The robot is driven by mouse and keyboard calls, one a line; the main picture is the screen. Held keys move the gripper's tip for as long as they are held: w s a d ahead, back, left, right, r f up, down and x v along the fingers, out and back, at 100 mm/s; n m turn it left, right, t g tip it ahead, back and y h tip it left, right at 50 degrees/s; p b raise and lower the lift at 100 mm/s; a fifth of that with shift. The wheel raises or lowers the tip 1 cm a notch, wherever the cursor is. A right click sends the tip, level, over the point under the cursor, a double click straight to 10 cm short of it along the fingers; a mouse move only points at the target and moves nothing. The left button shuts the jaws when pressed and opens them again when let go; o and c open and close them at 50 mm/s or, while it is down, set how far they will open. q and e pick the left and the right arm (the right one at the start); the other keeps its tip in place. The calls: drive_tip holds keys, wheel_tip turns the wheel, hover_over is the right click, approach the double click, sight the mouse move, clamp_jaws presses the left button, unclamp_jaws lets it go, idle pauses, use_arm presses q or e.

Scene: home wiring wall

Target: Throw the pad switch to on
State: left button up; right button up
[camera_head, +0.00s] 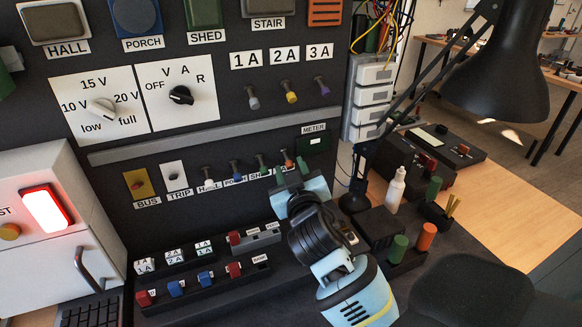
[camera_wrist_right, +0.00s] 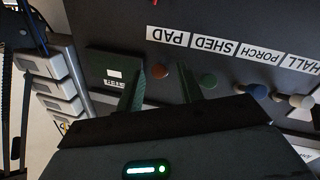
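The pad switch is a small toggle with an orange-brown tip (camera_head: 287,157), at the right end of the row of toggles on the dark wall panel. In the right wrist view its round brown tip (camera_wrist_right: 158,71) lies below the PAD label (camera_wrist_right: 168,36), between the fingertips as seen from there. My right gripper (camera_head: 290,173) is just in front of the panel by this toggle. It also shows in the right wrist view (camera_wrist_right: 162,72), with its two green fingers apart. I cannot tell whether they touch the toggle or which way it is thrown. My left gripper is out of view.
The green shed toggle (camera_head: 262,161) stands close beside, with the blue porch toggle (camera_head: 235,167) and pale hall toggle (camera_head: 208,173) farther left. The METER plate (camera_head: 318,141) is close on the right. Below stand black racks (camera_head: 205,284) with small coloured plugs. A black lamp (camera_head: 497,65) overhangs the right.

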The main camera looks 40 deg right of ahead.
sight(289, 166)
drive_tip(key=shift+w+d, duration=0.25)
drive_tip(key=shift+w, duration=0.15)
